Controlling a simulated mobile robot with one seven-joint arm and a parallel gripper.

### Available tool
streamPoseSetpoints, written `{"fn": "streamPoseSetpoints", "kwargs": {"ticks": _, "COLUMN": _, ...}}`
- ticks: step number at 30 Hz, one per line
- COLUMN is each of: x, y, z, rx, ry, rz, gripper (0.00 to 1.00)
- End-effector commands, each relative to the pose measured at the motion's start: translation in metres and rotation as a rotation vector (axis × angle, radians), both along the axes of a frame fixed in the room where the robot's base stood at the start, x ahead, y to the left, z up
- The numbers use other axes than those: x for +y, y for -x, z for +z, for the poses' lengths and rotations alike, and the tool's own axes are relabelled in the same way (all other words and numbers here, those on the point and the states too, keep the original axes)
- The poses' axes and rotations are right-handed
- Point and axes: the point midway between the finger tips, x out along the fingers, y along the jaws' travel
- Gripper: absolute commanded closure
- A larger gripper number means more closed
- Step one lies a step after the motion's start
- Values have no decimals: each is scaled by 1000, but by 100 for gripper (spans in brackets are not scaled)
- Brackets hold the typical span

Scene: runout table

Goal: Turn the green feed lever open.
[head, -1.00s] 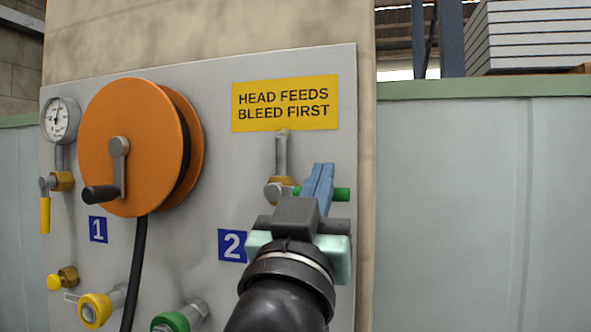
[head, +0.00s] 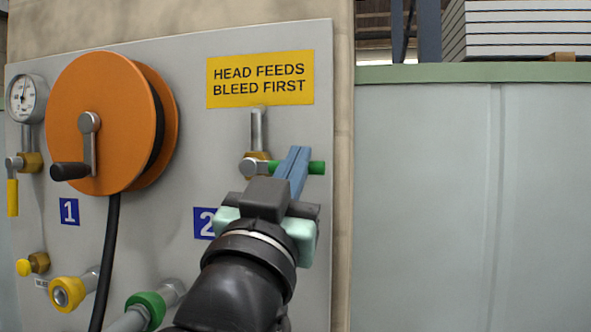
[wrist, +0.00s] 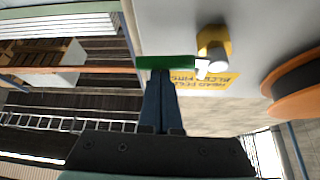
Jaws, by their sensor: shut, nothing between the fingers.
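The green feed lever (head: 316,167) sticks out level to the right from its brass valve (head: 256,157), below the yellow sign. My gripper (head: 295,152) is shut and empty. Its blue fingers point up and cross in front of the lever in the head view, hiding part of it. In the wrist view the lever (wrist: 165,62) lies across just beyond the tips of the shut fingers (wrist: 162,74). The valve (wrist: 213,45) shows to the right there. I cannot tell whether the fingers touch the lever.
An orange hose reel (head: 95,120) with a crank stands left on the grey panel (head: 195,75). A gauge (head: 26,98) and a yellow lever (head: 12,197) are at far left. Yellow and green couplings (head: 146,308) sit below. The area right of the panel is free.

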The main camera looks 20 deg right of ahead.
Motion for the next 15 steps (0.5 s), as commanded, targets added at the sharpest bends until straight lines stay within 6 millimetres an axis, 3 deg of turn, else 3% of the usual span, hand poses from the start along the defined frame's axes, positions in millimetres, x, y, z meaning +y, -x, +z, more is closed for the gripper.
{"fn": "streamPoseSetpoints", "kwargs": {"ticks": 15, "x": 0, "y": 0, "z": -9, "rx": -90, "ry": -132, "rz": 2, "gripper": 100}}
